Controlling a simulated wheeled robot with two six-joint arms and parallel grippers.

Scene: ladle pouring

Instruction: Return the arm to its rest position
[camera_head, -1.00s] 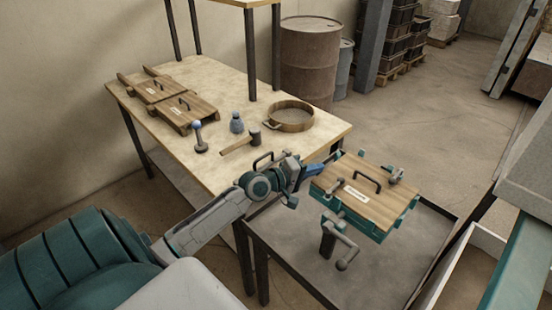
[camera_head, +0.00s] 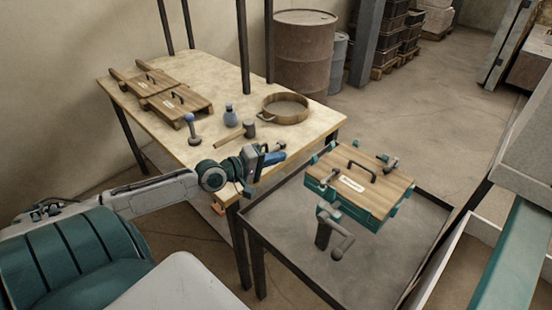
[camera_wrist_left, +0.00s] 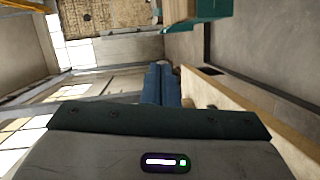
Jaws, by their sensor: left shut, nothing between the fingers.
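My left arm comes in from the left in the head view. Its gripper (camera_head: 275,157) is above the front right edge of the wooden table, apart from the things around it. The blue fingers are together with nothing between them. They also show closed in the left wrist view (camera_wrist_left: 161,86). My right gripper is in neither view.
The wooden table (camera_head: 236,95) bears a round wooden sieve (camera_head: 285,119), a mallet (camera_head: 236,135), a blue bottle (camera_head: 230,116), a blue-knobbed tool (camera_head: 192,130) and two wooden boards with handles (camera_head: 176,100). The tray table (camera_head: 285,228) has bare room. A rusty barrel (camera_head: 306,55) stands behind.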

